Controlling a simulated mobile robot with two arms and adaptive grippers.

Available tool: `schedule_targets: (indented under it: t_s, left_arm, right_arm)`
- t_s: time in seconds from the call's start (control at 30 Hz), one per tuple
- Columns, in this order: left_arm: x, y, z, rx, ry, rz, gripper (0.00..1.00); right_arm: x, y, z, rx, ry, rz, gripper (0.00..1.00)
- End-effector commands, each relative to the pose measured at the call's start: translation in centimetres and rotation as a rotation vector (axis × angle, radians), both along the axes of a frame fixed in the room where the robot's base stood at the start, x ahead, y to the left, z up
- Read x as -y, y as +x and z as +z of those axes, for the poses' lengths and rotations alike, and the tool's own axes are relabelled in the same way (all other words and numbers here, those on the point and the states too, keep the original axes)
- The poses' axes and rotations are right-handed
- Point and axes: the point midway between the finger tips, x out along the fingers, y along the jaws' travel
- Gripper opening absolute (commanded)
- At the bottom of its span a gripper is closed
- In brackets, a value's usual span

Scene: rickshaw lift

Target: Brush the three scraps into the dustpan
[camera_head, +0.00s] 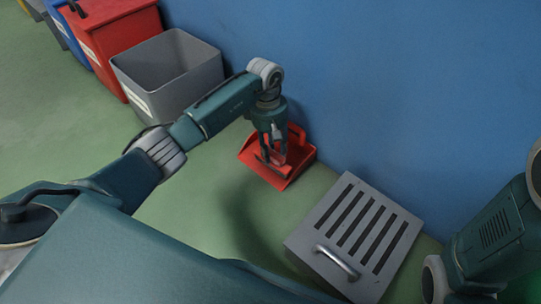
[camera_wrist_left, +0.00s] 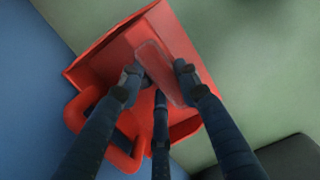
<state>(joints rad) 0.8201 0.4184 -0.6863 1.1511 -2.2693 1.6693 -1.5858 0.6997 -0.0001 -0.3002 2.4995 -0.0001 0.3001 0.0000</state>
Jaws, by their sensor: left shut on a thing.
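The red dustpan (camera_head: 263,171) lies on the floor close to the blue wall, and it fills the middle of the left wrist view (camera_wrist_left: 95,70). My left gripper (camera_head: 272,155) is over the dustpan, fingers pointing down. In the left wrist view its fingers (camera_wrist_left: 160,82) close around a see-through, flat, rectangular piece (camera_wrist_left: 161,62), held over the pan. I cannot tell whether this piece touches the pan or whether it is a scrap. No brush and no other scraps can be made out. My right gripper is out of view.
A grey slatted box with a handle (camera_head: 334,262) stands right of the dustpan. An open grey bin (camera_head: 150,82) and a red bin (camera_head: 105,45) stand along the blue wall (camera_head: 400,80) at the upper left. Green floor (camera_head: 215,185) is clear left of the dustpan.

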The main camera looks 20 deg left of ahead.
Motion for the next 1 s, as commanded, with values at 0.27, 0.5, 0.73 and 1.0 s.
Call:
schedule_targets:
  t_s: [0.27, 0.5, 0.73, 1.0]
  left_arm:
    - [0.1, 0.2, 0.1, 0.001, 0.000, 0.001, 0.01]
    - [0.1, 0.2, 0.4, 0.001, 0.001, 0.000, 0.01]
    - [-0.1, 0.0, 2.5, 0.001, 0.001, 0.000, 0.01]
    - [-0.2, -0.4, 5.2, 0.001, 0.001, 0.000, 0.01]
  right_arm:
    - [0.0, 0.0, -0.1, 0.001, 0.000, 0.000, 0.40]
    - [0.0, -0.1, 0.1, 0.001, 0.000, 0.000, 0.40]
    - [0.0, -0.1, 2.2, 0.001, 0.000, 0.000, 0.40]
    - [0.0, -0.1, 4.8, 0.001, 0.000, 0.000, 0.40]
